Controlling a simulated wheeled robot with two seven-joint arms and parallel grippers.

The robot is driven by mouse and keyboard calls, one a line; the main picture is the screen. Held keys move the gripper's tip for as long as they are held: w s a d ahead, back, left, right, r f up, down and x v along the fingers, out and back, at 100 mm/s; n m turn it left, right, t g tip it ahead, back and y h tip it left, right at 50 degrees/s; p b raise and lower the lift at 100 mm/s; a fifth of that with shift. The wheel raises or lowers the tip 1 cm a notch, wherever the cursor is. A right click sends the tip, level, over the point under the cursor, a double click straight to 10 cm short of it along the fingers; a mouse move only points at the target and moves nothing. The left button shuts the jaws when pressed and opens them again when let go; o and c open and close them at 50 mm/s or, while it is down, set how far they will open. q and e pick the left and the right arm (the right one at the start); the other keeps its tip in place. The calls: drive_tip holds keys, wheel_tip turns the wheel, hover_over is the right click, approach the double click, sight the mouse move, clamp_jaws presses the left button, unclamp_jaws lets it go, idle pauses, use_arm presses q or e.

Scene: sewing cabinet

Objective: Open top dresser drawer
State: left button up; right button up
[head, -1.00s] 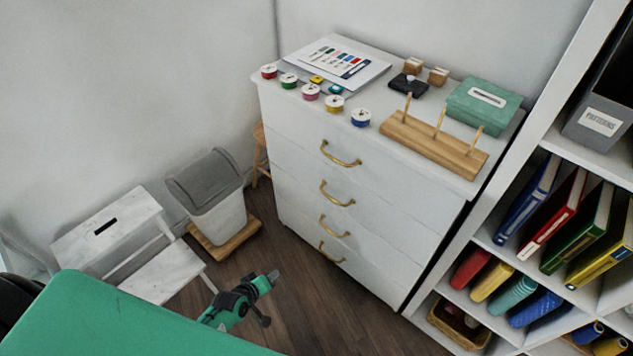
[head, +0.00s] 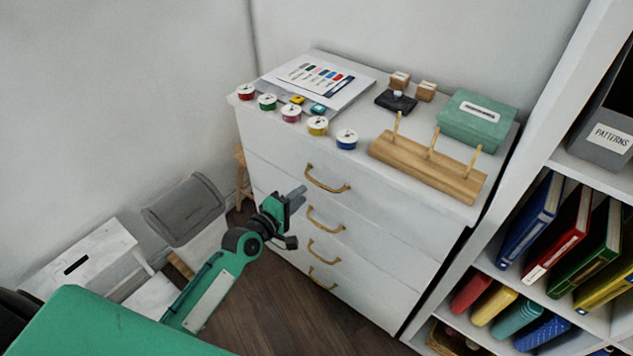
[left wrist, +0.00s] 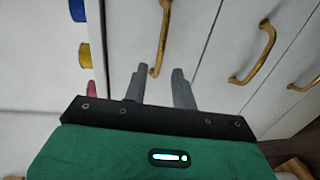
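The white dresser (head: 400,285) has several stacked drawers with brass bow handles. The top drawer (head: 270,140) is closed, and its handle (head: 328,182) is uncovered in the head view. My left gripper (head: 299,194) is in front of the dresser, just below and left of that handle. In the left wrist view, my left gripper (left wrist: 160,71) is open and empty. The top handle (left wrist: 164,30) appears ahead of it, with its near end between the fingertips in the picture. I cannot tell whether they touch. My right gripper is out of view.
Thread spools (head: 291,114), a chart (head: 322,76), a wooden spool rack (head: 425,167) and a green box (head: 478,118) sit on the dresser. A shelf unit (head: 470,230) stands close on the right. A bin (head: 184,210) and white step stool (head: 85,262) are at left.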

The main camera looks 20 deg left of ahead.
sight(316, 181)
use_arm(q)
drive_tip(key=x, duration=0.8)
drive_tip(key=shift+f, duration=0.1)
drive_tip(key=shift+c, duration=0.5)
clamp_jaws()
